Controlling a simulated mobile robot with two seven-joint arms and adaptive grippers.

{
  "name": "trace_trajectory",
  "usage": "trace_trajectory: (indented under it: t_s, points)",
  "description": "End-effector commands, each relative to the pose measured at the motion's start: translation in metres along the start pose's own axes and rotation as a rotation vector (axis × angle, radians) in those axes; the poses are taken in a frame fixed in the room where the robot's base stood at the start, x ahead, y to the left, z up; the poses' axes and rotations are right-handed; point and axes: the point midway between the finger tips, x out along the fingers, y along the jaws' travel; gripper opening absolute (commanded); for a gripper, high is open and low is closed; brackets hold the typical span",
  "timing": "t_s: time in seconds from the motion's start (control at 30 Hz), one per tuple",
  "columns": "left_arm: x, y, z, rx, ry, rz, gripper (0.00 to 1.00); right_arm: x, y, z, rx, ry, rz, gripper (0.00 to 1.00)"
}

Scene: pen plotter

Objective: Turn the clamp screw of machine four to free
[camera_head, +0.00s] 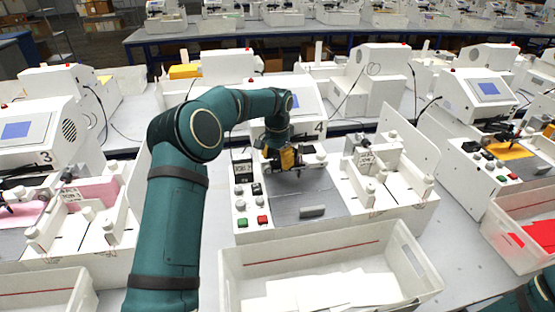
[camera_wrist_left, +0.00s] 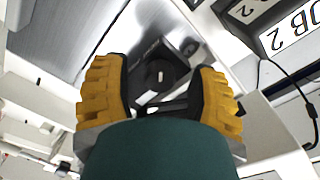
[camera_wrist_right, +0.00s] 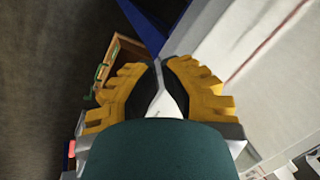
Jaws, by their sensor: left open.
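Machine four (camera_head: 300,103), a white plotter with a "4" beside its screen, stands in the middle of the head view. My left gripper (camera_head: 287,158) is over its pen carriage and hides much of it. In the left wrist view, a dark round knob with a pale mark (camera_wrist_left: 160,77), seemingly the clamp screw, lies between the open yellow fingers (camera_wrist_left: 160,88). The fingers stand apart from it on both sides. Its exact setting is hard to read. My right gripper (camera_wrist_right: 162,65) shows in the right wrist view, fingertips together, with nothing visible held.
A white bin with paper (camera_head: 330,290) stands in front of machine four. Red and green buttons (camera_head: 262,220) and a job label (camera_head: 243,168) are on its left panel. Machine three (camera_head: 45,125) is at the left. Another plotter with a yellow sheet (camera_head: 512,150) is at the right.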

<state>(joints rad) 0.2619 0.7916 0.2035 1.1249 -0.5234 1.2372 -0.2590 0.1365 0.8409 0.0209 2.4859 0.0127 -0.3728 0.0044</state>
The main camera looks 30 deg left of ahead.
Motion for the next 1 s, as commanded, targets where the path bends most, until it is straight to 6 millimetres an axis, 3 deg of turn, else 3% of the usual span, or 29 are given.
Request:
trace_trajectory:
  t_s: [0.13,0.17,0.3,0.33,0.73,1.0]
  points:
    - [-0.0002,0.0,-0.0001,0.0,0.0,0.0,0.59,0.0,-0.0001,0.0,0.0,0.0,0.0,0.0]
    - [-0.0002,0.0,-0.0001,0.0,0.0,0.0,0.54,0.0,-0.0001,0.0,0.0,0.0,0.0,0.0]
    - [-0.0003,0.0,-0.0001,0.0,0.0,0.0,0.05,0.0,-0.0001,0.0,0.0,0.0,0.0,0.0]
    - [-0.0004,0.0,-0.0001,0.0,0.0,0.0,0.0,0.0,-0.0001,0.0,0.0,0.0,0.0,0.0]
    - [-0.0013,0.0006,-0.0006,-0.045,0.001,0.0,0.0,-0.0025,-0.0009,-0.0003,0.0,0.0,-0.001,0.0]
    - [-0.0024,0.0005,-0.0009,-0.217,0.0,-0.001,0.0,-0.0099,-0.0034,-0.0012,0.0,0.0,-0.002,0.0]
